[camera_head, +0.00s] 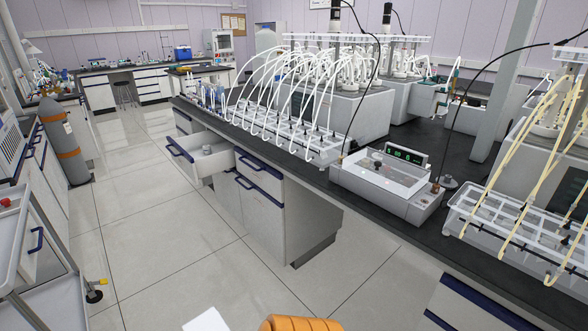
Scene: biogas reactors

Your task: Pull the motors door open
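I cannot tell which part is the motors door. Black motors stand upright on top of the reactor units, one on the left (336,13) and one to its right (387,14). Grey box-shaped units (352,115) sit below them on the black bench, behind a rack of white tubes. Under the bench is a white cabinet with a blue-handled drawer (260,170) and a cabinet door (226,198) below, both looking closed. To their left, a drawer (205,158) is pulled out. Neither gripper is in view.
A tube rack (285,135) and a grey instrument with a lit display (385,180) line the bench's front edge. Another rack with yellow tubes (525,235) is at the right. A gas cylinder (63,142) and a trolley (45,285) stand left. The tiled floor (150,235) between is clear.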

